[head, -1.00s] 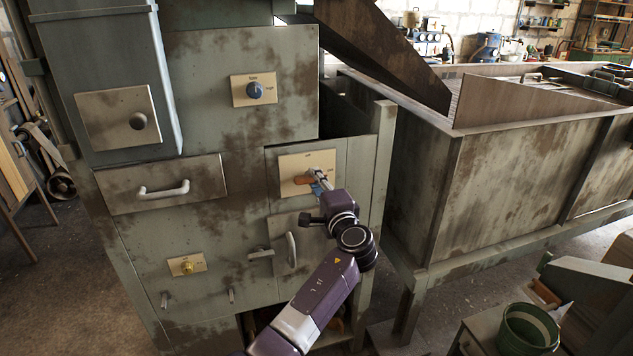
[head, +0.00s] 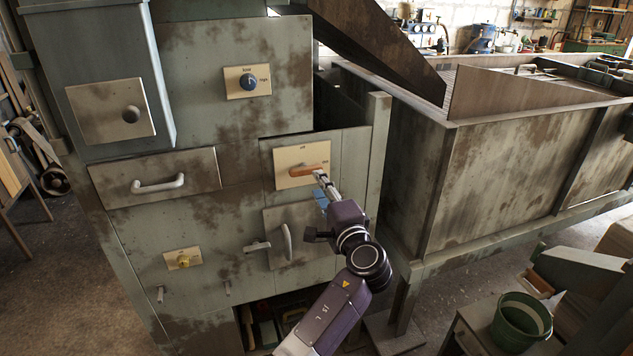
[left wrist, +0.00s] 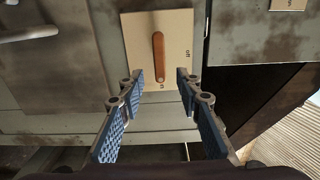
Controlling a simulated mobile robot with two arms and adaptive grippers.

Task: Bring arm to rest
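A lever with an orange handle (head: 306,171) sits on a cream plate (head: 288,180) marked "off" at the top and "on" at the right. The handle lies nearly level, one end toward "on". My left gripper (head: 321,184) is just right of and below the handle in the head view. In the left wrist view the two blue-padded fingers of the left gripper (left wrist: 160,88) are spread wide with nothing between the pads. The orange handle (left wrist: 159,58) shows beyond the fingertips, apart from them. My right gripper is out of view.
A large metal bin (head: 490,180) stands at the right. A green bucket (head: 521,322) stands at lower right.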

